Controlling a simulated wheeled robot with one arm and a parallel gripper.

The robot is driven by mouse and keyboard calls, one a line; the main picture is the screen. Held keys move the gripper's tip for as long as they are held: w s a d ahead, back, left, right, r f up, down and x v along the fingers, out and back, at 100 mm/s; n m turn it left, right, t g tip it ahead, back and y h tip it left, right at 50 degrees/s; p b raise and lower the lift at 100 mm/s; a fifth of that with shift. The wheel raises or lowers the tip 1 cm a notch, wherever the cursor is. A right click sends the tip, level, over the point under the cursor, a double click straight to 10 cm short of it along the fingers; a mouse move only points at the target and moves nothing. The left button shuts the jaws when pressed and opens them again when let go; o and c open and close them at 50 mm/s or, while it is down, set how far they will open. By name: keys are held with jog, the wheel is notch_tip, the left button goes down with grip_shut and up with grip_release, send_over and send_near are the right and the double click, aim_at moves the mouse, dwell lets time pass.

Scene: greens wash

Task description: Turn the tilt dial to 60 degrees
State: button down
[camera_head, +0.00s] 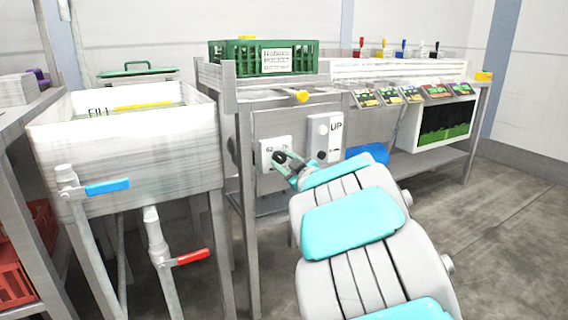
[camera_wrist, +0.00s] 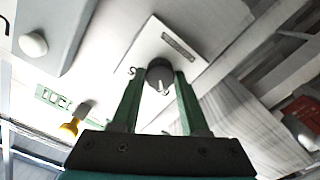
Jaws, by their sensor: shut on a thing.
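The tilt dial is a dark round knob (camera_wrist: 160,75) on a white plate (camera_wrist: 190,47) in the wrist view. In the head view the plate (camera_head: 267,148) is fixed to the front of the metal table, with small markings partly legible. My gripper (camera_wrist: 160,84) has its two green fingers on either side of the knob, closed on it. A pale pointer mark shows on the knob's face; its exact angle I cannot tell. In the head view my gripper (camera_head: 287,164) is at the plate, and the knob (camera_head: 279,157) is partly hidden by the fingers.
A panel marked UP (camera_head: 324,136) is just right of the dial plate. A yellow knob (camera_head: 301,97) sticks out above. A white sink (camera_head: 130,140) with blue (camera_head: 108,187) and red (camera_head: 190,257) valve handles stands at the left. A green crate (camera_head: 240,60) sits on the table.

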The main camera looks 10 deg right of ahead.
jog(key=shift+n, duration=0.3)
jog(key=shift+c, duration=2.1)
grip_release()
jog(key=v, duration=0.8)
jog(key=shift+p, duration=0.35)
